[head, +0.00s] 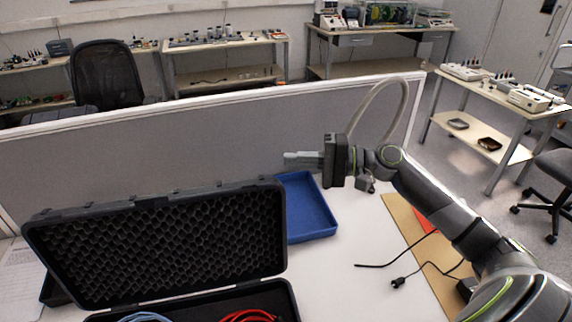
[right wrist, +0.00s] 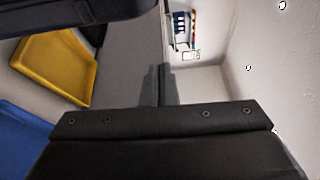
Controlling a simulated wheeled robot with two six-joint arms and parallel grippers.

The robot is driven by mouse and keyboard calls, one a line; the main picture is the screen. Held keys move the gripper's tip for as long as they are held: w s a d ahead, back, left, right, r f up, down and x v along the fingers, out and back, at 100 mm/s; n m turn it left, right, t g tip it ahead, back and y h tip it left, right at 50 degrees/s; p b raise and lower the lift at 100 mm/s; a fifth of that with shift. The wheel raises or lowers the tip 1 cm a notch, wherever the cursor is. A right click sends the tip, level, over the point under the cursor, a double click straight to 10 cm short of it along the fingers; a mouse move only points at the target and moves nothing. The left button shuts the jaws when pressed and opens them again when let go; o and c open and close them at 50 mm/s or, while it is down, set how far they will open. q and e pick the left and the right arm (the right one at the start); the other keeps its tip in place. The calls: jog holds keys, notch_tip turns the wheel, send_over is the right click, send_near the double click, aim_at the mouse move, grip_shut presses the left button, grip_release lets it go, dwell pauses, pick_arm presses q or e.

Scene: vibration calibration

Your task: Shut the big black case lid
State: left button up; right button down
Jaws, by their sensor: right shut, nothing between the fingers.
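The big black case stands at the front left of the white table in the head view. Its lid (head: 160,245) is open and stands up, with grey-black egg-crate foam facing me. The lower part (head: 215,303) shows only in part at the bottom edge, with blue and red cables in it. My right gripper (head: 288,159) is shut and empty, pointing left, just above the lid's top right corner in the picture. I cannot tell their exact gap. Its closed fingers (right wrist: 164,86) also show in the right wrist view. My left gripper is not in view.
A blue tray (head: 308,210) lies right of the lid. A grey partition (head: 220,135) runs along the table's back. Black cables (head: 398,282) and a brown board (head: 412,235) lie to the right. A yellow tray (right wrist: 52,68) shows in the right wrist view.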

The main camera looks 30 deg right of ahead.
jog(key=a+p, duration=0.1)
jog(key=s+a+p, duration=0.2)
jog(key=a, duration=0.1)
jog(key=shift+r, duration=0.1)
dwell(0.3)
dwell(0.4)
